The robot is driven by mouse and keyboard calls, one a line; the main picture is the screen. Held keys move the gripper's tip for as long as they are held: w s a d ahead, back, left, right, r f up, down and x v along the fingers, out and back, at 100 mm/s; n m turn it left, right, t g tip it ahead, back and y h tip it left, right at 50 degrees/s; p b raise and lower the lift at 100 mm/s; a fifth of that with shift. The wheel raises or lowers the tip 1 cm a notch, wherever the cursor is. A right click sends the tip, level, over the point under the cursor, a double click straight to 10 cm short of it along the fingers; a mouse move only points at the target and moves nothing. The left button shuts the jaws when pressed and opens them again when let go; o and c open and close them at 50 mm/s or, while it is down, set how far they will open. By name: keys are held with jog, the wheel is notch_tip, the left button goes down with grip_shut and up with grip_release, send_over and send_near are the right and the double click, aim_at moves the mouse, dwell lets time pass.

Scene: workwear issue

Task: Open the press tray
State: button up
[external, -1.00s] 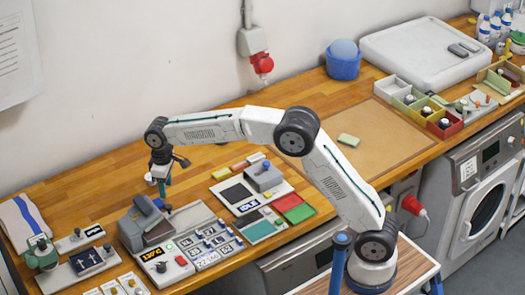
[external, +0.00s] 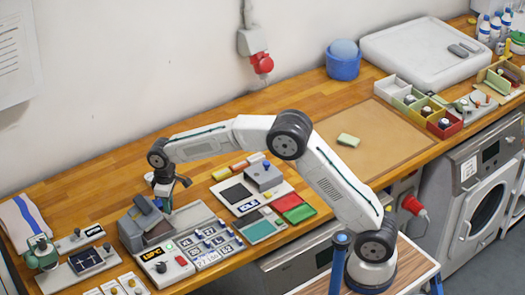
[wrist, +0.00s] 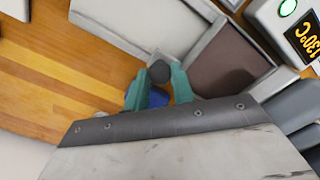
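The press (external: 140,222) is a grey unit at the front left of the bench. Its brown pad (wrist: 222,62) lies flat in a light grey frame in the wrist view. A blue patch shows between the fingers. In the external view my gripper (external: 167,203) is at the back right side of the press and hides the knob.
The press panel has a lit display (external: 154,254) and a red button (external: 181,261). Labelled tiles (external: 211,243) lie right of it. A plate with a grey block (external: 264,177) stands farther right. The wooden bench behind my gripper is clear.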

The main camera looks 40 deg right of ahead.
grip_shut()
jog(key=d, duration=1.2)
jog(key=o, duration=0.9)
grip_release()
jog(key=shift+c, duration=0.2)
notch_tip(320, 180, up, 8)
